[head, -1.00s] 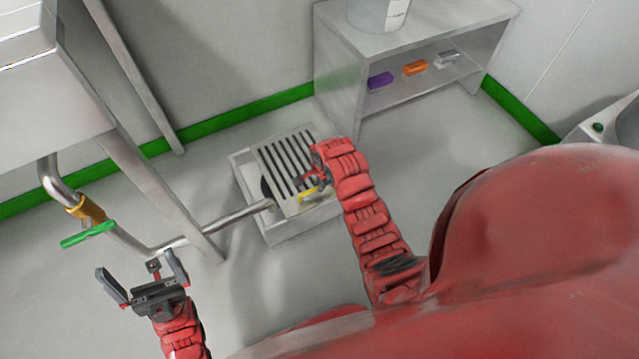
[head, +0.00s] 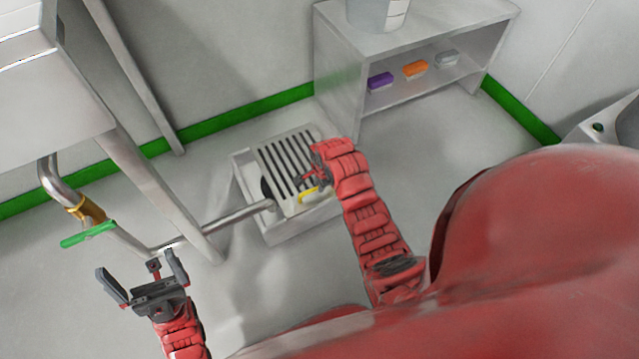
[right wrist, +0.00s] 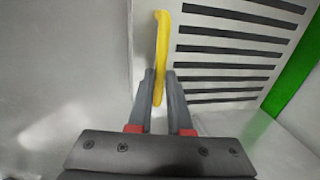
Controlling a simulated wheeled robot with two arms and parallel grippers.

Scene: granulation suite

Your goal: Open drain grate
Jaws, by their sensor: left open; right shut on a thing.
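The drain grate (head: 285,163) is a pale slotted plate with dark bars, tilted up over a low grey drain box (head: 290,229) on the floor. It also shows in the right wrist view (right wrist: 232,50). A yellow handle (head: 309,194) is at the grate's near side. In the right wrist view my right gripper (right wrist: 160,88) is shut on this yellow handle (right wrist: 162,40). My left gripper (head: 142,278) is open and empty above the floor at the lower left, away from the grate.
A steel pipe (head: 235,217) runs into the drain box. A green-handled valve (head: 88,235) is on the pipe near my left gripper. A shelf unit (head: 340,70) holding purple, orange and grey items and a bucket (head: 378,12) stands behind right.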

